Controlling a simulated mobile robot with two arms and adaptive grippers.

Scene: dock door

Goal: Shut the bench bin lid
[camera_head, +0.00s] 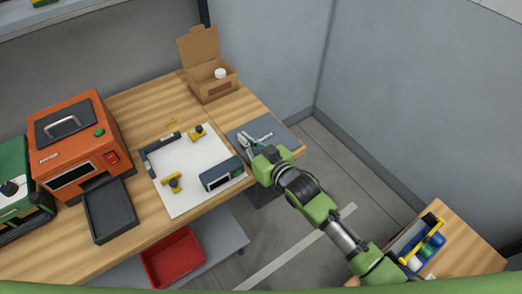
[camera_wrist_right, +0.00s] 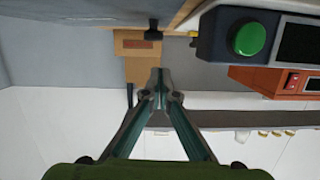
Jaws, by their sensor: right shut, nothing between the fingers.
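The bench bin appears to be the brown cardboard box (camera_head: 213,91) at the back of the bench. Its lid (camera_head: 199,46) stands up, open, at the rear, and a white round item (camera_head: 220,73) shows inside. The box's labelled front also appears in the right wrist view (camera_wrist_right: 137,67), beyond the fingertips. My right gripper (camera_head: 246,140) is over the bench's right end, in front of the box and apart from it. Its fingers meet in the wrist view (camera_wrist_right: 160,78), shut and empty. My left gripper is not in view.
An orange machine (camera_head: 80,145) with a dark tray (camera_head: 110,212) stands left. A white board (camera_head: 195,170) holds yellow-and-black parts and a dark device (camera_head: 222,174) with a green button. A dark mat (camera_head: 237,128) lies under my right gripper. A red bin (camera_head: 173,258) sits below.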

